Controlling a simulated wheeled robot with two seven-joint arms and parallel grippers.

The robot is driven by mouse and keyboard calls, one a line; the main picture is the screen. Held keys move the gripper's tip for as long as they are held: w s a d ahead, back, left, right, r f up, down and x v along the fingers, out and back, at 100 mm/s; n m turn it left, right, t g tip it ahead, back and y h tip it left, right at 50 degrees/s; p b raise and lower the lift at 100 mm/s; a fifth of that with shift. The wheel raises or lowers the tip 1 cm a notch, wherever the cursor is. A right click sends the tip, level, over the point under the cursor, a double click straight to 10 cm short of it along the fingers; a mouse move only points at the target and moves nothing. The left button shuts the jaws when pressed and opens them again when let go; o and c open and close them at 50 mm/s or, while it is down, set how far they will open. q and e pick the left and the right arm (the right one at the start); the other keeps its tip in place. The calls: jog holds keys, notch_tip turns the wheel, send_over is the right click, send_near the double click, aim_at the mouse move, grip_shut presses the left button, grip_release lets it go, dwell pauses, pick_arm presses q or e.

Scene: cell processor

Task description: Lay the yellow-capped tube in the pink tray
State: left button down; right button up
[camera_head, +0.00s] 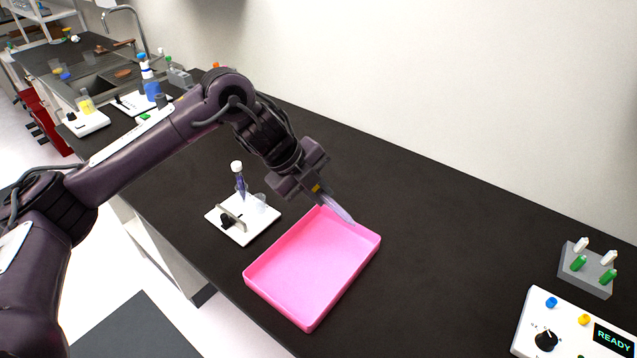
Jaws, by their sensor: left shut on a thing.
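The pink tray (307,270) lies on the dark bench in the middle of the view and looks empty. My left gripper (316,190) is above the tray's far edge, shut on a tube (338,210). The tube is pale and translucent and slants down to the right, its lower end over the tray's far right corner. A small yellow spot between the fingers looks like its cap. I cannot tell whether the tube touches the tray's rim. My right gripper is not in view.
A white stand (243,219) with a white-capped tube is left of the tray. A grey rack (587,270) with several white and green caps and a white control box (560,330) reading READY are at right. The bench between them and the tray is clear.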

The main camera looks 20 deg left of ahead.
pick_arm(q)
jog(key=shift+s+d+f, duration=0.15)
jog(key=shift+d, duration=0.1)
jog(key=shift+f, duration=0.2)
notch_tip(320, 180, down, 3)
jog(key=a+b, duration=0.1)
jog(key=b, duration=0.6)
send_over(318, 243)
notch_tip(318, 243, down, 5)
jog(key=shift+f, duration=0.6)
jog(key=c, duration=1.3)
grip_release()
